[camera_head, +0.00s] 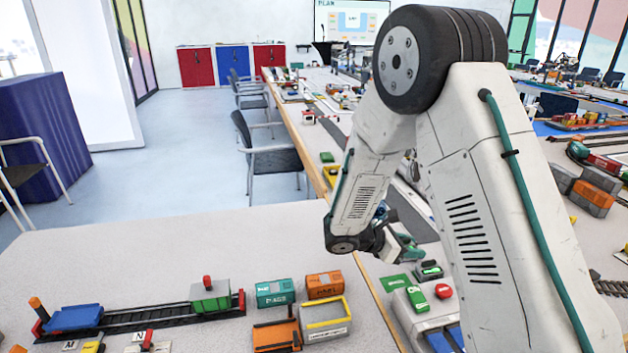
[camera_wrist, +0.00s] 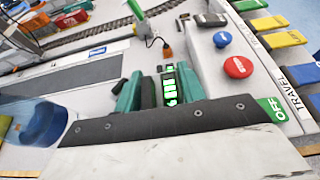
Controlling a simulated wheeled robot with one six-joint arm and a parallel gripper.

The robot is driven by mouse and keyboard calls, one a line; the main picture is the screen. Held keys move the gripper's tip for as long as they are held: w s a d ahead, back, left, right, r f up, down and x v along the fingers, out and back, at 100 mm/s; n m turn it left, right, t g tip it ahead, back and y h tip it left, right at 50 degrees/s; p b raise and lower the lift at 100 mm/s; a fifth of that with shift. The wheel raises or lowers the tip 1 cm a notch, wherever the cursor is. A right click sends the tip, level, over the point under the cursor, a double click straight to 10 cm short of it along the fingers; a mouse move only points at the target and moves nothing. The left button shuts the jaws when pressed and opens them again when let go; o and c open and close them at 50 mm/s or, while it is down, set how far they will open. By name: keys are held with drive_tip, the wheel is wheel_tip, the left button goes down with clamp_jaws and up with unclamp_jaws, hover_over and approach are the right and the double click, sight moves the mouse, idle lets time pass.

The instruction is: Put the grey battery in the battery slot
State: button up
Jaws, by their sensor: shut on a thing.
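My gripper (camera_wrist: 158,90) shows in the wrist view as two teal fingers with dark pads, shut on a dark battery with bright green bars (camera_wrist: 170,86). The battery is held between the fingers above a pale grey surface. Its grey casing is mostly hidden by the fingers. In the head view my gripper (camera_head: 406,246) is small and partly behind my arm, over the right-hand table; the battery cannot be made out there. I cannot tell the battery slot for certain in either view.
The wrist view shows a blue button (camera_wrist: 222,40), a red button (camera_wrist: 238,67), a dark block (camera_wrist: 212,19) and coloured levers (camera_wrist: 283,39) on a panel. In the head view, a toy train track (camera_head: 150,318) and small containers (camera_head: 275,292) occupy the near table.

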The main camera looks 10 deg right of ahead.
drive_tip(key=shift+w+f, duration=0.1)
drive_tip(key=shift+w, duration=0.2)
drive_tip(key=w+a+r+n+t+y, duration=0.8)
drive_tip(key=w+a+n+t, duration=0.3)
drive_tip(key=n, duration=0.3)
drive_tip(key=shift+w+a+n+t+y, duration=0.15)
drive_tip(key=shift+a+n+t+y, duration=0.25)
drive_tip(key=shift+t+y, duration=0.4)
drive_tip(key=shift+f, duration=0.1)
